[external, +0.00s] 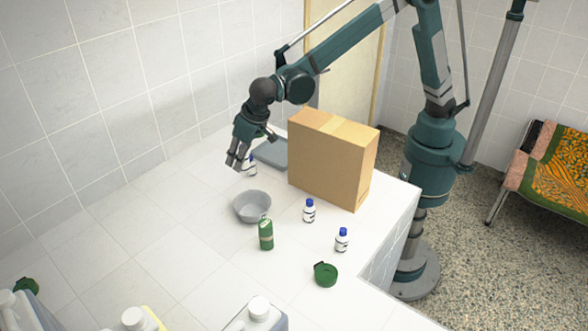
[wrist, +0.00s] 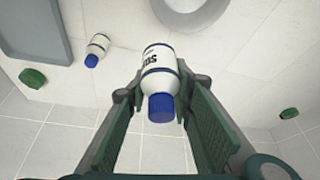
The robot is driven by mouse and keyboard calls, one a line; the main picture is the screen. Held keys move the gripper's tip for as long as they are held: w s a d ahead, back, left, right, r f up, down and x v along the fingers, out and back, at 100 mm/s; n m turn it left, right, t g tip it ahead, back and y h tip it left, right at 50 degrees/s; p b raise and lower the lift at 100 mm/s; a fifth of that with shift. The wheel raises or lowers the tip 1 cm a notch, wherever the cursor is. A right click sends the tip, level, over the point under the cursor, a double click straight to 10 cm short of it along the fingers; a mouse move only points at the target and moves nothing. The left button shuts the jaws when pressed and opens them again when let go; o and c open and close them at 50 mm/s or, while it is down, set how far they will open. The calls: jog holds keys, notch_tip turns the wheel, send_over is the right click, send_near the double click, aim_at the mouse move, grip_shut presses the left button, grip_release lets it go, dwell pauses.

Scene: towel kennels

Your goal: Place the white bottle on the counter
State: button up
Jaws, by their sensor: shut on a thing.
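My gripper (wrist: 160,92) is shut on a white bottle (wrist: 163,62) with a blue cap and dark lettering. In the wrist view the bottle is between the fingertips, its cap toward the camera. In the external view my gripper (external: 238,160) is over the white tiled counter (external: 190,200), left of a grey tray. A white bottle (external: 251,166) shows right beside the fingers there, partly hidden; I cannot tell if it is the held one. Two other white bottles with blue caps stand on the counter, one nearer the box (external: 309,211) and one nearer the edge (external: 342,240).
A cardboard box (external: 330,160) stands right of my gripper, beside the grey tray (external: 272,153). A grey bowl (external: 252,206), a green bottle (external: 266,234) and a green round item (external: 325,274) are nearer the camera. Several jugs fill the front edge. The counter's left middle is clear.

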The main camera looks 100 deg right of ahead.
jog(key=s+a+n, duration=0.1)
jog(key=s+a, duration=0.3)
jog(key=a, duration=0.6)
jog(key=s+a+n+y, duration=0.1)
jog(key=s+a, duration=0.3)
jog(key=a, duration=0.6)
jog(key=s+a+n, duration=0.1)
jog(key=s+a, duration=0.4)
jog(key=a, duration=0.5)
jog(key=s+a+n+y, duration=0.2)
jog(key=s+a+n, duration=0.1)
jog(key=s+a, duration=1.65)
jog(key=shift+t, duration=0.3)
jog(key=shift+a+x, duration=0.2)
jog(key=shift+x, duration=1.2)
jog(key=shift+a+x, duration=0.2)
jog(key=shift+x, duration=1.25)
jog(key=shift+w+f, duration=0.1)
jog(key=shift+f, duration=2.95)
jog(key=shift+f, duration=1.9)
